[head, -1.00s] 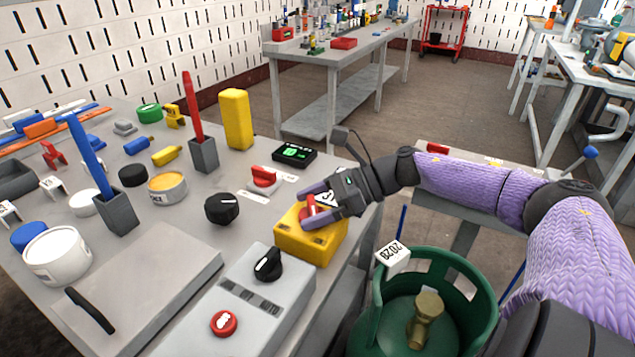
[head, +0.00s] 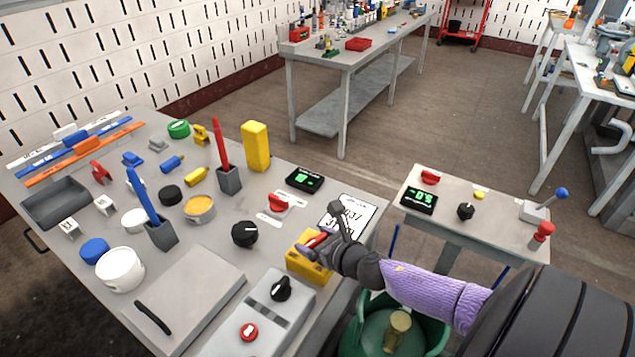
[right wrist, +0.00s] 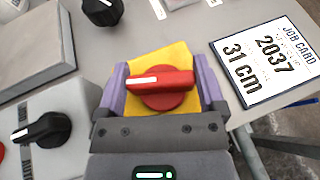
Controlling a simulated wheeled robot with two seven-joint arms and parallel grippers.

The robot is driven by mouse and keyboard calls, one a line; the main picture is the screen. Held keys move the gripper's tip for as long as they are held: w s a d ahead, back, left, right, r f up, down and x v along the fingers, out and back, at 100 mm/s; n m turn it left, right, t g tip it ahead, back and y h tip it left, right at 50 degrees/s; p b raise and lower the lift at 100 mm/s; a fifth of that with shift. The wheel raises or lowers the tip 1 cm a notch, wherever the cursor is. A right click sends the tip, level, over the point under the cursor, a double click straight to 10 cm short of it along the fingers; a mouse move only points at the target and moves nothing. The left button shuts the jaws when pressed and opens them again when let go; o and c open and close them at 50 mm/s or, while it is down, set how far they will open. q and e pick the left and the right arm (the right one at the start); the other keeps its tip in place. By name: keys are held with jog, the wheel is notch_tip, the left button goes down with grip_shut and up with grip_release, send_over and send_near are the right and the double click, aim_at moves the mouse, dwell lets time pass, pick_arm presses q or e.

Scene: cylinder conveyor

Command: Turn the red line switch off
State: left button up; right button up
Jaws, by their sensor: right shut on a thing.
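A red rotary switch (right wrist: 160,88) with a white stripe on its bar sits on a yellow box (head: 303,268) at the table's right edge. My right gripper (head: 318,246) is shut on this switch, its purple fingers against the two ends of the bar. In the right wrist view the bar lies nearly crosswise, stripe to the left. In the head view the fingers partly hide the switch. Another red switch (head: 279,202) stands on a pale plate behind the box. My left gripper is out of view.
Close by are a black knob (head: 245,234), a grey control box (head: 252,316), a job card (head: 358,212) and a black display (head: 304,179). A green cylinder (head: 374,328) stands below the arm. A side table (head: 480,220) with controls is at right.

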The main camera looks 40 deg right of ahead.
jog(key=m+g+h+p, duration=0.1)
jog(key=m+h+p, duration=0.1)
jog(key=m+h, duration=0.2)
jog(key=shift+r, duration=0.1)
jog(key=shift+m+g+h+p, duration=0.3)
jog(key=shift+m+h+p, duration=0.25)
jog(key=shift+h, duration=0.35)
jog(key=shift+m+h, duration=0.35)
jog(key=shift+h, duration=0.05)
jog(key=o, duration=1)
jog(key=shift+c, duration=0.2)
